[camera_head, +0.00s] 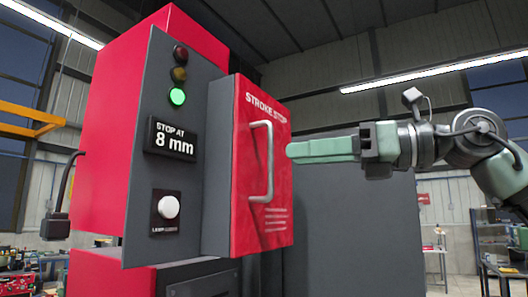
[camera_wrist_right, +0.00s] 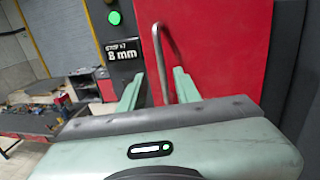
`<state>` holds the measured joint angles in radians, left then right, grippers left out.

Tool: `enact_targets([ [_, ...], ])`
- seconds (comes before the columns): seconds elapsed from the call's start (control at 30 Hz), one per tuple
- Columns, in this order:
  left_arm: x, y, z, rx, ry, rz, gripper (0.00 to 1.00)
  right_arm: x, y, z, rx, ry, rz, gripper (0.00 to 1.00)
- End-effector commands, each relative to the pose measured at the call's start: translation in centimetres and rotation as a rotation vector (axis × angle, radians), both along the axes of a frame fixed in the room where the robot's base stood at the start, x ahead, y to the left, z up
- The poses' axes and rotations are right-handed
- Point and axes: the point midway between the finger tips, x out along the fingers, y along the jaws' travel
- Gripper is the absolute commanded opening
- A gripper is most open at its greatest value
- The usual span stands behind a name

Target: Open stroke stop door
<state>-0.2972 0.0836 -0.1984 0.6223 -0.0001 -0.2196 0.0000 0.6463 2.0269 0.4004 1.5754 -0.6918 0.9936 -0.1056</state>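The red stroke stop door (camera_head: 240,200) sits on the front of a grey housing and looks shut. It also fills the upper middle of the right wrist view (camera_wrist_right: 225,60). Its grey bar handle (camera_head: 270,165) stands upright on the face; it also shows in the wrist view (camera_wrist_right: 161,55). My right gripper (camera_head: 290,151) points left at the door's right edge, level with the handle's middle. In the wrist view its two fingers (camera_wrist_right: 158,74) are apart, with part of the handle seen between them. I see no grip on it. My left gripper is not in view.
The grey machine panel (camera_head: 140,205) has a lit green lamp (camera_head: 177,97), an "8 mm" display (camera_head: 171,140) and a white button (camera_head: 168,207). A large grey panel (camera_head: 355,220) stands behind the door to the right. Benches with clutter show in the background.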

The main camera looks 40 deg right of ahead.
Motion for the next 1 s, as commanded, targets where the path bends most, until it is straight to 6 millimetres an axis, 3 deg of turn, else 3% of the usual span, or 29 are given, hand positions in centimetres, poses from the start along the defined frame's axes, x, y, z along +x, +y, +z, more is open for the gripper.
enact_targets([
  [0.2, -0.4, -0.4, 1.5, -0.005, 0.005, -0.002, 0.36, 3.4, 1.7, 0.1, 0.003, 0.006, 0.003, 0.32],
  [0.4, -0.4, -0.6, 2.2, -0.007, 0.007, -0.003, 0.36, 5.4, 2.7, 0.1, 0.005, 0.004, 0.002, 0.32],
  [0.73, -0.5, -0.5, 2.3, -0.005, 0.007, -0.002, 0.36, 5.8, 2.9, 0.0, 0.007, 0.000, 0.002, 0.32],
  [0.77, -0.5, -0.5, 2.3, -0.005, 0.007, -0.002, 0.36, 5.8, 2.9, 0.0, 0.007, 0.000, 0.002, 0.30],
  [0.87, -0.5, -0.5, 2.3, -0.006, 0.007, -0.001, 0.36, 5.8, 2.9, 0.0, 0.008, 0.001, 0.002, 0.02],
  [1.0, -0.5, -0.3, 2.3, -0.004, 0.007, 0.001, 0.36, 5.8, 2.9, 0.0, 0.008, 0.001, 0.002, 0.00],
])
